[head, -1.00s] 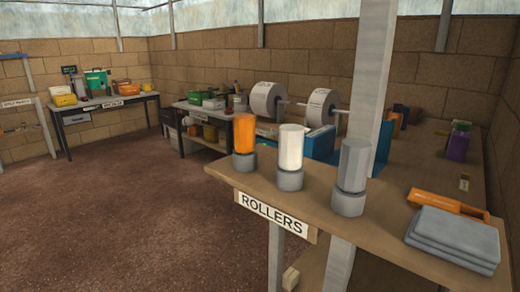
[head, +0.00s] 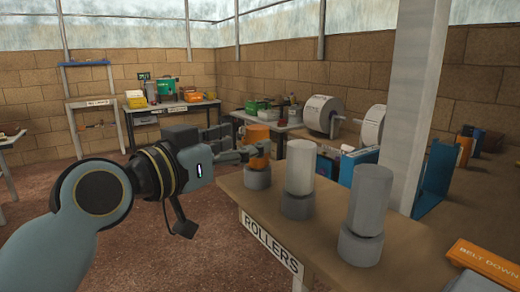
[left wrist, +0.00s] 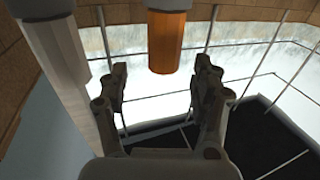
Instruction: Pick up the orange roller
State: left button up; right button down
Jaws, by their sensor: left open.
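The orange roller (head: 257,132) stands upright in its grey holder (head: 257,178) at the far end of the ROLLERS bench. My left gripper (head: 244,142) is open beside it, and one finger crosses in front of the roller in the head view. In the left wrist view, which looks upside down, the orange roller (left wrist: 167,42) shows centred between the spread fingertips (left wrist: 162,75). My right gripper is not in view.
A white roller (head: 299,166) and a grey roller (head: 364,200) stand in holders nearer on the same bench (head: 313,232). A pale post (head: 410,110) rises behind them. An orange BELT DOWN box (head: 480,262) lies at the right.

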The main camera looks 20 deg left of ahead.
aim_at(250, 138)
pick_arm(q)
jog(key=x, duration=0.5)
jog(key=shift+w+a, duration=0.2)
jog(key=shift+c, duration=0.2)
grip_shut()
